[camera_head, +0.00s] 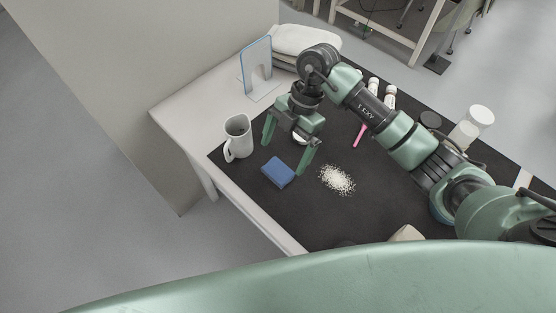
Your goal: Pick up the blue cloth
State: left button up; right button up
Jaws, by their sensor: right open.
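The blue cloth (278,172) lies folded into a small block on the dark mat (330,222), towards its left edge. My right gripper (286,160) is open, its two green fingers pointing down with a wide gap between them. In the picture the cloth lies between and just below the fingertips. Nothing is held. I cannot tell how high the fingertips are above the mat. My left gripper is not in view.
A grey mug (238,138) stands left of the cloth. White grains (337,180) are spread to its right. A blue-edged upright panel (257,66) and folded white towels (305,40) stand behind. White jars (480,116) and a pink tool (360,134) lie near my right arm.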

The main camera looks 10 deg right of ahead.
aim_at(277, 170)
jog(key=x, duration=0.3)
jog(key=shift+s+f+p, duration=0.1)
jog(key=shift+f+p, duration=0.2)
jog(key=shift+p, duration=0.05)
jog(key=shift+x, duration=1.2)
jog(key=shift+d+f, duration=0.1)
jog(key=shift+d, duration=0.05)
jog(key=c, duration=1.3)
jog(key=shift+c, duration=0.7)
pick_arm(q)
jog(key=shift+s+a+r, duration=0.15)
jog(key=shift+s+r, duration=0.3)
pick_arm(e)
jog(key=shift+r, duration=0.4)
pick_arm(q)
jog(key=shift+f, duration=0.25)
pick_arm(e)
notch_tip(277, 170, up, 19)
